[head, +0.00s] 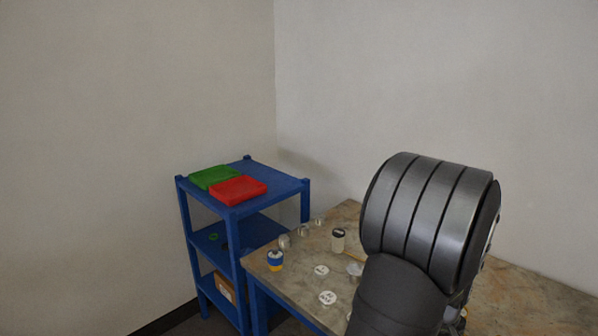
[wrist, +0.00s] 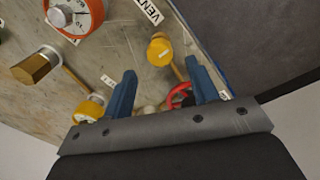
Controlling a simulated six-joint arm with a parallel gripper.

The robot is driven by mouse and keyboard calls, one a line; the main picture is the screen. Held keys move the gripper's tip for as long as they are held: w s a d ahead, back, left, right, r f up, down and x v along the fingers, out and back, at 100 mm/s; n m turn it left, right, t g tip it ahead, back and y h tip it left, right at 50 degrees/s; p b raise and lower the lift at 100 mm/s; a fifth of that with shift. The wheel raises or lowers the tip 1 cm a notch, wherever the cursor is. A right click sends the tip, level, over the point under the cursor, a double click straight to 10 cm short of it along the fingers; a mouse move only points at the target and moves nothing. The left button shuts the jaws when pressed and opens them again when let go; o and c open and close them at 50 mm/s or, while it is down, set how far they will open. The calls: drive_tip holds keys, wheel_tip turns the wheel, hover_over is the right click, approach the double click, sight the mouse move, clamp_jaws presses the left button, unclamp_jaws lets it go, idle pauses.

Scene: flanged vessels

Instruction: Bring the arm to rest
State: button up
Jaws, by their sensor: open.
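My gripper (wrist: 162,90) shows in the wrist view with two blue fingers spread apart and nothing clearly held between them. Behind the fingers, a red ring-shaped part (wrist: 180,94) and a yellow-capped part (wrist: 160,50) show over the worktop; how far they are from the fingertips I cannot tell. In the head view, my arm's large dark links fill the right side and hide the gripper and part of the table.
A stone-like worktop (head: 300,284) carries a white jar with a dark lid (head: 338,240), a blue-and-yellow container (head: 275,261) and white discs (head: 327,298). A blue shelf (head: 285,185) holds green (head: 210,176) and red (head: 238,190) boxes. The wrist view shows a round gauge (wrist: 72,15) and brass fitting (wrist: 34,67).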

drive_tip(key=shift+d+f, duration=0.1)
drive_tip(key=shift+f, duration=2.3)
drive_tip(key=shift+r, duration=0.1)
wheel_tip(320, 180, up, 17)
wheel_tip(320, 180, down, 18)
drive_tip(key=shift+r, duration=0.25)
drive_tip(key=shift+r+m, duration=0.15)
drive_tip(key=shift+m, duration=0.55)
drive_tip(key=m, duration=0.6)
drive_tip(key=shift+w+m, duration=0.1)
drive_tip(key=shift+m, duration=0.3)
drive_tip(key=m, duration=0.4)
drive_tip(key=shift+m+g, duration=0.3)
drive_tip(key=shift+m, duration=2.1)
